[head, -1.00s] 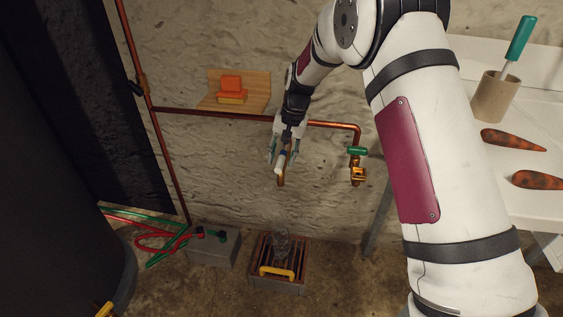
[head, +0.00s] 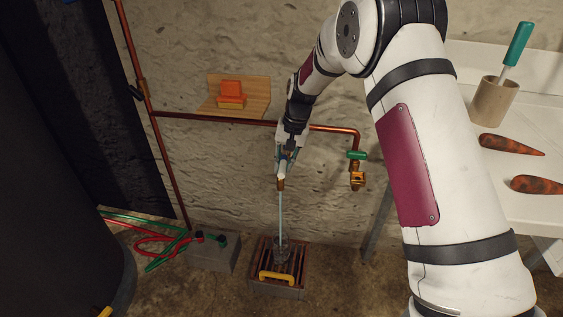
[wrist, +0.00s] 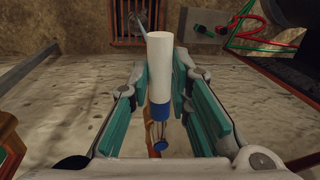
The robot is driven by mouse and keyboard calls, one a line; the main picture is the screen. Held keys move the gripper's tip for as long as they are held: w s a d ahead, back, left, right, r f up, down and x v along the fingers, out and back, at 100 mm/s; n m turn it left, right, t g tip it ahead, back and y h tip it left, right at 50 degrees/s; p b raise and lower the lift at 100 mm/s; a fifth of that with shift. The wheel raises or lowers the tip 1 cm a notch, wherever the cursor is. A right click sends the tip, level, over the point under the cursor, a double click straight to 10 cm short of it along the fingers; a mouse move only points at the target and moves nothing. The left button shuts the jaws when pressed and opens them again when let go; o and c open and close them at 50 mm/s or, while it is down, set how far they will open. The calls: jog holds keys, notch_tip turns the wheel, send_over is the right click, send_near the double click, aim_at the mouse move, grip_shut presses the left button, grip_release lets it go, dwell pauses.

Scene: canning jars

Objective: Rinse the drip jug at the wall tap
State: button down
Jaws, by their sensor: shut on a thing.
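My gripper (head: 285,158) is at this tap, above the jug. In the wrist view my gripper (wrist: 160,98) is shut on the tap's white handle (wrist: 160,55), which has a blue collar, with teal pads on both sides. My fingers hide much of the tap in the head view. The water level in the jug cannot be made out.
A second tap with a green handle (head: 357,155) hangs to the right on the copper pipe (head: 215,117). A white table (head: 500,110) stands right.

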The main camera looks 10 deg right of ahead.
jog(key=shift+s+d+n+p, duration=0.1)
jog(key=shift+d+n+p, duration=0.2)
jog(key=shift+d+n, duration=0.45)
jog(key=shift+a, duration=0.1)
jog(key=c, duration=1.5)
grip_release()
jog(key=shift+o, duration=0.2)
notch_tip(320, 180, up, 12)
jog(key=d, duration=0.2)
jog(key=shift+s+d, duration=0.15)
jog(key=shift+d, duration=0.05)
jog(key=shift+f, duration=0.1)
